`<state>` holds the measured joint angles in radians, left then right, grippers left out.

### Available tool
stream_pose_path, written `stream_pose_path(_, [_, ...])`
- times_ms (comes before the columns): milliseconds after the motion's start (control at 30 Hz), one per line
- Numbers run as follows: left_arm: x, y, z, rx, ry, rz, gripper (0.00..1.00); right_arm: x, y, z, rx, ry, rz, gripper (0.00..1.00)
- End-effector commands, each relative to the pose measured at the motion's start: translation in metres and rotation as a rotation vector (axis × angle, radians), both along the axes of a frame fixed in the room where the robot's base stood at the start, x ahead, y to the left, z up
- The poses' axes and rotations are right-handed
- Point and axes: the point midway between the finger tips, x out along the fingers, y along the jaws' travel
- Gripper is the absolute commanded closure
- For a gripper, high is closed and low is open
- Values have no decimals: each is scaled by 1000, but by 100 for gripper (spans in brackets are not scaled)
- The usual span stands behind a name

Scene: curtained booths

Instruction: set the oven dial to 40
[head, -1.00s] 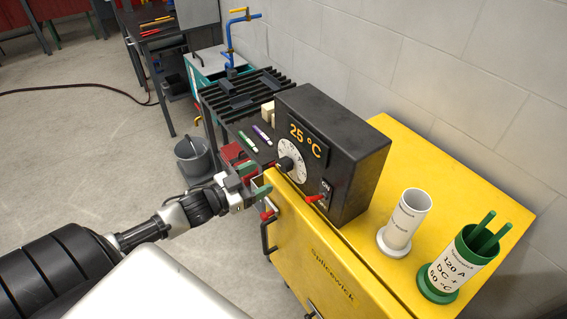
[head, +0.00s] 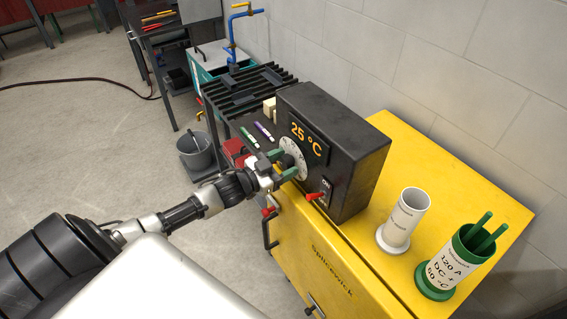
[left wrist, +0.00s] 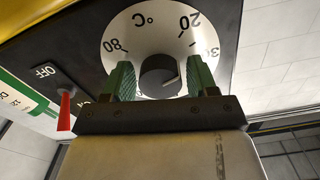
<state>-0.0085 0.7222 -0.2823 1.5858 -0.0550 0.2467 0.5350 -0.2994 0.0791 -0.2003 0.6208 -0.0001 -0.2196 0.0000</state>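The oven (head: 350,150) is a black box on a yellow cabinet, and its display (head: 306,140) reads 25 °C. Its dial (head: 293,158) is a white disc with a dark knob; in the left wrist view the knob (left wrist: 158,72) sits inside the white scale (left wrist: 150,28), where 80, °C, 20 and part of 30 show upside down. My left gripper (head: 284,164) is at the dial with green fingers open on either side of the knob. In the left wrist view the left gripper (left wrist: 160,80) shows gaps between its fingers and the knob. My right gripper is not in view.
A red switch lever (head: 316,196) is on the oven front below the dial, close to the gripper. A white cup (head: 405,219) and a green cup (head: 459,263) with rods stand on the yellow cabinet (head: 400,140). A dark slatted rack (head: 245,92) stands behind.

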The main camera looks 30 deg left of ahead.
Motion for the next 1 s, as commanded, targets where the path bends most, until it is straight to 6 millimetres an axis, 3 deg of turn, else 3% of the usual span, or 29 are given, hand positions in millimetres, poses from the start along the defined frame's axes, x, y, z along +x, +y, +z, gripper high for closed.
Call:
stream_pose_path(33, [0,0,0,0,0,0,50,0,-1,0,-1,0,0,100])
stream_pose_path(233, [0,0,0,0,0,0,80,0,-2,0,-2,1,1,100])
stream_pose_path(633, [0,0,0,71,-30,0,81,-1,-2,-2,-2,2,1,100])
stream_pose_path(1000, [0,1,0,346,-145,0,80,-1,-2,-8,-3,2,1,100])
